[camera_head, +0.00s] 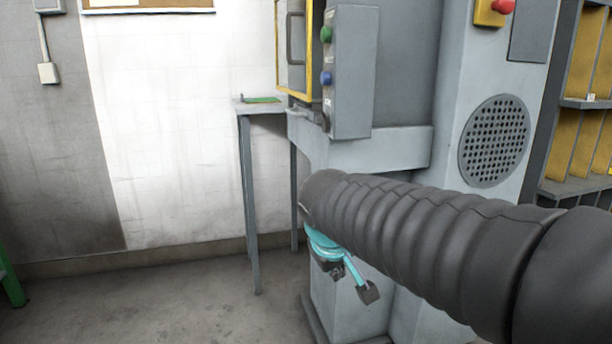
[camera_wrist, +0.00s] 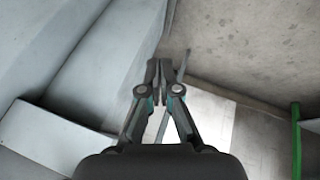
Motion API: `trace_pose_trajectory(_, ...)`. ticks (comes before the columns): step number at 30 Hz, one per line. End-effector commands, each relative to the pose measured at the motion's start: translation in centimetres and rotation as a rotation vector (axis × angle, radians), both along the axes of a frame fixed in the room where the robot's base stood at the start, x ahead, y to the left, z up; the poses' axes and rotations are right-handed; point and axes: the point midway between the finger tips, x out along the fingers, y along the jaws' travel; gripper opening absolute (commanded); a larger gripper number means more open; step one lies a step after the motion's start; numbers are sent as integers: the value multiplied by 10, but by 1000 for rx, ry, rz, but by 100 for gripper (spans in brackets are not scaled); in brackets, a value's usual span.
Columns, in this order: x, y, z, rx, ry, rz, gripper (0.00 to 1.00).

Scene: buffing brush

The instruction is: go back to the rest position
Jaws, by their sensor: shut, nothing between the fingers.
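My gripper (camera_wrist: 158,70) shows in the wrist view with its two fingers together and nothing between them. In the head view my gripper (camera_head: 348,283) hangs below the dark ribbed sleeve of my arm, its teal and dark parts partly hidden by the sleeve. It is in front of the lower body of a grey machine (camera_head: 400,148). I cannot tell how far it is from the machine's surface.
A narrow grey side table (camera_head: 247,108) with a small green item (camera_head: 263,100) stands left of the machine. A yellow-framed door (camera_head: 308,50) is above it. Shelves (camera_head: 575,187) stand at the right. Open floor (camera_head: 150,300) lies at the left.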

Motion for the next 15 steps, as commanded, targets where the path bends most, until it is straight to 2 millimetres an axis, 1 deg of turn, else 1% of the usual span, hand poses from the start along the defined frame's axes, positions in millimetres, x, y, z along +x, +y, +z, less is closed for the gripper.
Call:
trace_pose_trajectory(1,-24,-13,-6,40,30,-28,0)
trace_pose_trajectory(2,-38,-18,-12,67,49,-44,0)
trace_pose_trajectory(3,-55,-25,-20,101,70,-65,0)
trace_pose_trajectory(5,-80,-34,-30,152,94,-102,0)
trace_pose_trajectory(6,-96,-40,-35,185,107,-130,0)
trace_pose_trajectory(9,-134,-53,-48,263,124,-207,0)
trace_pose_trajectory(12,-163,-66,-54,319,121,-277,0)
trace_pose_trajectory(15,-180,-80,-51,338,86,-328,0)
